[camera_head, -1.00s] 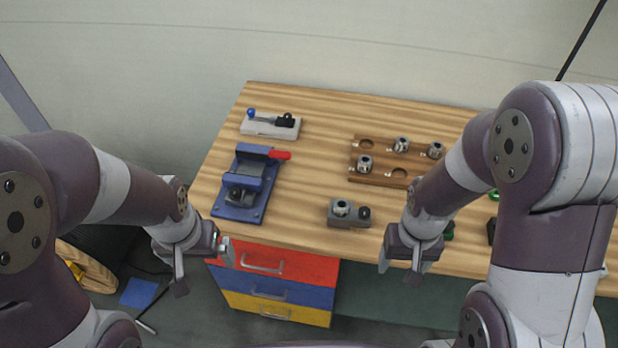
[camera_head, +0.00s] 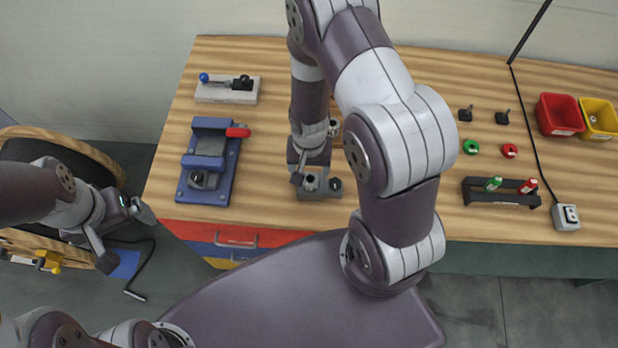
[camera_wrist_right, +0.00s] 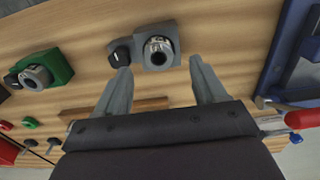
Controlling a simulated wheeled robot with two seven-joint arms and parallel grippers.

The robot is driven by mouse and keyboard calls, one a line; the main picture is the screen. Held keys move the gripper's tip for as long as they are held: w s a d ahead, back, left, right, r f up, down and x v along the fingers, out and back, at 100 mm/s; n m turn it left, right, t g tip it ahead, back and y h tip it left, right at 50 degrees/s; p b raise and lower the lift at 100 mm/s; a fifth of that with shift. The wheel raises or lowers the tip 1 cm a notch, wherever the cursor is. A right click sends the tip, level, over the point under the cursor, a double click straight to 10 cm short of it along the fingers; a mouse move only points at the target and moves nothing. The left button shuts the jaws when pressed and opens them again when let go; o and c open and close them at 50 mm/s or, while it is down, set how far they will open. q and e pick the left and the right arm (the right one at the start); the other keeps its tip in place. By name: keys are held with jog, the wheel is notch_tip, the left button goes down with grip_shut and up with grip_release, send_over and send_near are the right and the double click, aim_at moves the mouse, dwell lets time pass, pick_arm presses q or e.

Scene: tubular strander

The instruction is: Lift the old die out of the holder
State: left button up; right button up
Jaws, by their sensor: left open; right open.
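The grey holder (camera_head: 325,193) sits near the front edge of the bench. The old die (camera_head: 311,182), a round metal piece with a central hole, sits in it beside a black knob (camera_head: 335,184). My right gripper (camera_head: 306,178) is over the holder, partly covering it in the head view. In the right wrist view, the open fingers (camera_wrist_right: 160,72) point toward the holder (camera_wrist_right: 172,37), with the die (camera_wrist_right: 157,50) in line with the gap and nothing between them. My left gripper (camera_head: 125,236) is open and empty, off the bench's left end.
A blue fixture (camera_head: 208,165) with a red handle stands left of the holder. A grey clamp block (camera_head: 228,90) is behind it. A green holder (camera_wrist_right: 48,68) shows in the wrist view. My right arm hides the middle of the bench.

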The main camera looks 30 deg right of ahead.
aim_at(310, 176)
jog(key=shift+w+d+f+p, duration=0.15)
jog(key=shift+f+p, duration=0.15)
jog(key=shift+f, duration=0.3)
jog(key=shift+w+d+f+p, duration=0.1)
jog(key=shift+f+p, duration=0.2)
jog(key=shift+f, duration=0.25)
jog(key=f, duration=0.3)
jog(key=shift+s+f+p, duration=0.1)
jog(key=shift+s+p, duration=0.2)
jog(key=shift+w+f, duration=0.15)
jog(key=shift+w, duration=0.05)
jog(key=c, duration=1)
grip_shut()
